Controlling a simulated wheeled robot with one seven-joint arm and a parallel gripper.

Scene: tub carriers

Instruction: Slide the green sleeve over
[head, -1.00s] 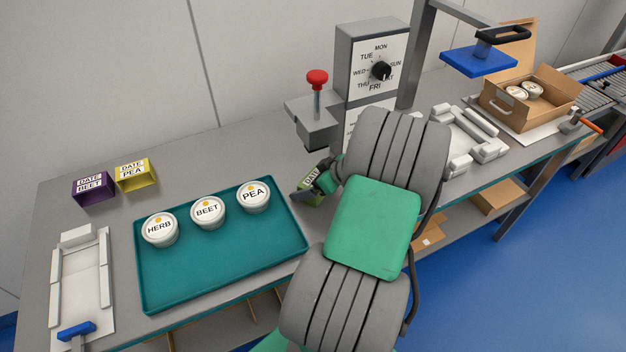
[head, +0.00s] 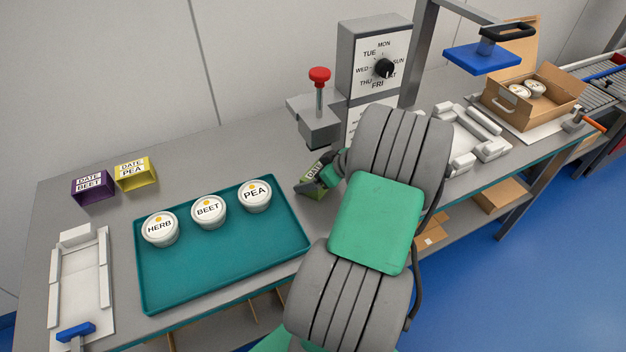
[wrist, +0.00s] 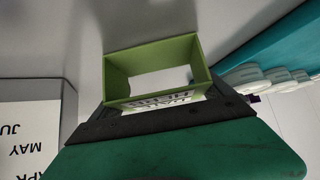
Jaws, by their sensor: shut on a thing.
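The green sleeve (head: 311,190) is an open rectangular band with a white label starting "DATE". It is at my gripper (head: 322,182), right of the teal tray, and my arm partly covers it. In the wrist view the sleeve (wrist: 156,72) sits between the fingers of my gripper (wrist: 160,108), which is shut on it. I can see through its empty opening. Three white tubs stand on the tray: HERB (head: 160,228), BEET (head: 209,211) and PEA (head: 256,195).
A purple sleeve (head: 93,188) and a yellow sleeve (head: 136,173) stand at the back left. The teal tray (head: 225,278) has bare room in front. A red-knobbed press (head: 319,110) and day dial (head: 372,62) stand behind my gripper. A white fixture (head: 82,275) is at left.

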